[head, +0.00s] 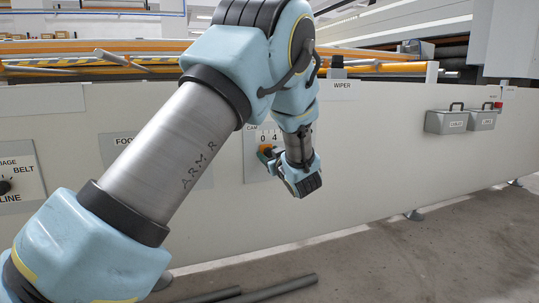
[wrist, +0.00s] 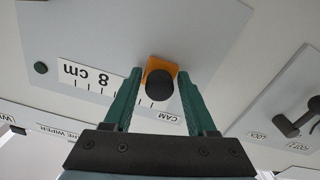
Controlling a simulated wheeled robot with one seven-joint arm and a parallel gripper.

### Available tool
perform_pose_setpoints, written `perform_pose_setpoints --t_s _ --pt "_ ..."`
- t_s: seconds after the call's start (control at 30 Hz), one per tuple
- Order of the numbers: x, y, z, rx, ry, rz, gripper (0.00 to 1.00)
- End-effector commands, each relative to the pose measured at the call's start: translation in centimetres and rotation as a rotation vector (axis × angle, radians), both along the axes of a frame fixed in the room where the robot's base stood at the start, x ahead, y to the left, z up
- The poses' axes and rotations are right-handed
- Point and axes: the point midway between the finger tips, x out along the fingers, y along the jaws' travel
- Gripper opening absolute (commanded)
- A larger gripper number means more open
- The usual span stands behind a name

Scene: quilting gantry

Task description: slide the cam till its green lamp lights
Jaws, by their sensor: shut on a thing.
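The cam is an orange slider (wrist: 152,66) with a black knob (wrist: 161,88), on a pale panel with a ruled scale marked up to 8 cm. My gripper (wrist: 160,76) has its green fingers on either side of the knob and is shut on it. The cam sits near the scale end by the CAM label, away from the 8 cm mark.
A lever panel (wrist: 290,120) lies beside the cam panel in the wrist view. In the head view a dial panel (head: 19,178) is at left, and two grey boxes (head: 446,122) hang at right. Dark tubes (head: 275,289) lie on the floor. Floor at right is clear.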

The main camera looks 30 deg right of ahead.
Motion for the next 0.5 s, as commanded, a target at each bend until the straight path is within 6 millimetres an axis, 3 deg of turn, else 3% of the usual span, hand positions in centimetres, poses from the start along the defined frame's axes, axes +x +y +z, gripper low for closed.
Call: perform_pose_setpoints --t_s 0.5 --pt "-0.15 -0.88 0.32 0.0 0.001 -0.001 0.0"
